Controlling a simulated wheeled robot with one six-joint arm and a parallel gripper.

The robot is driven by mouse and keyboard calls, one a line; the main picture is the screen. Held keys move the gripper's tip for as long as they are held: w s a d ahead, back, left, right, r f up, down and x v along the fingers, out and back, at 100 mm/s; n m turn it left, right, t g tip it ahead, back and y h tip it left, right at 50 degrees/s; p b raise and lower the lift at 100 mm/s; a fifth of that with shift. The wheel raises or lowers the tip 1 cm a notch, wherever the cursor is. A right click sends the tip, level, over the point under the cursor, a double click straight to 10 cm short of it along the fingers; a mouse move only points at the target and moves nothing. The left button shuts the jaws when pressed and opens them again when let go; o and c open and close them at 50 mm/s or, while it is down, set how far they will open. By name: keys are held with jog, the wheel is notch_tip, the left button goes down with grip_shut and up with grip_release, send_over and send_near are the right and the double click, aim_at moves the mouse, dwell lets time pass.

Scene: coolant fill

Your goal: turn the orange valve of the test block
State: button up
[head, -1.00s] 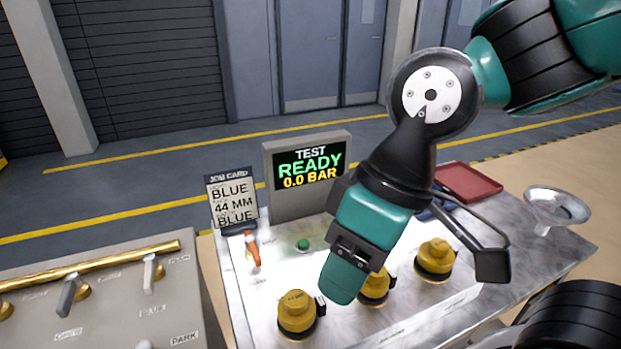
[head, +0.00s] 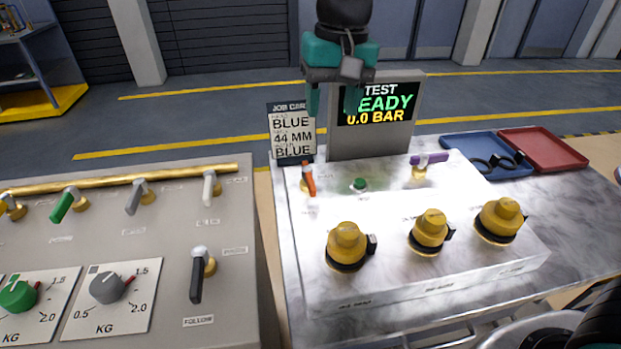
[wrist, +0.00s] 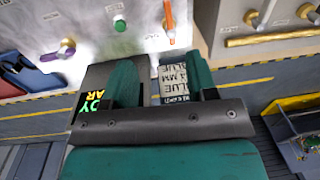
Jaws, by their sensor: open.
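The orange valve (head: 308,179) is a lever at the back left of the test block's (head: 395,270) pale top, just in front of the job card (head: 292,133). In the wrist view the orange valve (wrist: 168,20) shows at the top, beyond my fingertips. My gripper (head: 335,98) is open and empty in the head view, above and behind the valve, in front of the display. Its two teal fingers also show in the wrist view (wrist: 162,82), apart from the valve. The display (head: 378,105) reads TEST READY 0.0 BAR, partly hidden by a finger.
A green button (head: 358,185) and a purple-handled valve (head: 429,160) are to the right of the orange valve. Several yellow caps (head: 347,246) stand along the front. A blue tray (head: 487,155) and a red tray (head: 541,148) lie at the back right. A grey panel (head: 130,235) with levers stands left.

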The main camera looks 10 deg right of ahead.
aim_at(307, 168)
jog(key=w+a+f+m+h, duration=0.1)
jog(key=w+a+f+m, duration=0.2)
jog(key=w, duration=0.4)
jog(key=f, duration=1.7)
jog(key=shift+s+d, duration=0.1)
jog(key=shift+s, duration=0.15)
jog(key=shift+c, duration=0.4)
jog(key=c, duration=0.8)
jog(key=shift+r, duration=0.1)
jog(key=shift+c, duration=0.2)
